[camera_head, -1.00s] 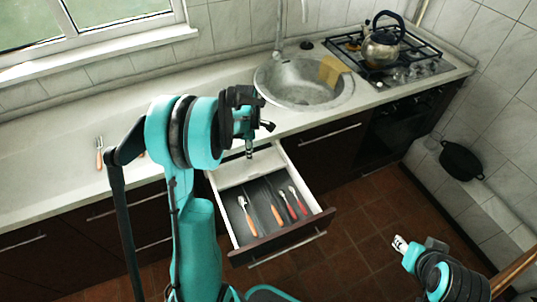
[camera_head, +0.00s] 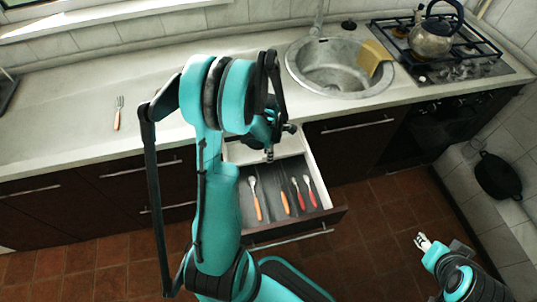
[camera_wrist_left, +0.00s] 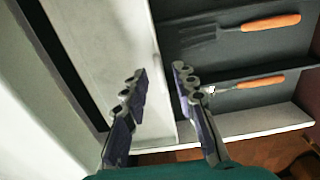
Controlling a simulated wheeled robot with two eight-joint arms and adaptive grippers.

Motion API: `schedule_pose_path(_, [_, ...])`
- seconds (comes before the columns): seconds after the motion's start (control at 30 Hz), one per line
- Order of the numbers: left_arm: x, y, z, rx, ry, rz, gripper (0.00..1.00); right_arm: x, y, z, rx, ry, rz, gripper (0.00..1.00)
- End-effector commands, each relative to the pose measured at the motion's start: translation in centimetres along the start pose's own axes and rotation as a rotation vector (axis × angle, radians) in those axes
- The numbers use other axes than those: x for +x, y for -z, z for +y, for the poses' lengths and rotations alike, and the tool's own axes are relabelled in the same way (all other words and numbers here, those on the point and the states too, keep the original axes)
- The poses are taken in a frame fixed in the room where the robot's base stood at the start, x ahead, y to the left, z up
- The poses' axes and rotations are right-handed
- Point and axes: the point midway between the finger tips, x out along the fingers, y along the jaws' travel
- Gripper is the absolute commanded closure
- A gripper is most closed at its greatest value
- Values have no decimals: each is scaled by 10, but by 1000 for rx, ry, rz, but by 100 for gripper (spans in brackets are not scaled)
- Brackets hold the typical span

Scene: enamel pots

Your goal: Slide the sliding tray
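An open drawer (camera_head: 309,225) under the counter holds a dark cutlery insert (camera_head: 243,203). The sliding tray appears to be the white panel (camera_head: 238,151) at the drawer's back; it also fills the middle left of the left wrist view (camera_wrist_left: 105,35). My left gripper (camera_head: 281,142) hangs over the drawer near this panel. In the left wrist view (camera_wrist_left: 160,80) its fingers are open and apart: one over the white panel, the other by the dark insert. Contact with the panel's edge cannot be told. My right gripper (camera_head: 423,242) is at the lower right, away from the drawer, its opening unclear.
A fork with an orange handle (camera_wrist_left: 270,22) and other cutlery lie in the insert. Another fork (camera_head: 118,112) lies on the counter (camera_head: 70,125). A sink (camera_head: 340,68) and a stove with a kettle (camera_head: 432,37) are at the back right. The floor (camera_head: 95,268) is clear.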

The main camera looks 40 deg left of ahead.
Motion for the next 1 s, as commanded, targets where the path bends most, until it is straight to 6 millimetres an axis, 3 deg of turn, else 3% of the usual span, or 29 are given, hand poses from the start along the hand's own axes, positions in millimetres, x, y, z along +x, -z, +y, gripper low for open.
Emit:
schedule_pose_path(0.27, [2, 0, 0, 1, 0, 0, 72, 0, 0, 0, 0, 0, 0, 60])
schedule_pose_path(0.4, [2, 0, 0, 1, 0, 0, 100, 0, 0, 0, 0, 0, 0, 60])
schedule_pose_path(1.0, [2, 0, 18, 1, 0, 0, 100, 3, -2, 0, 0, 0, 0, 60])
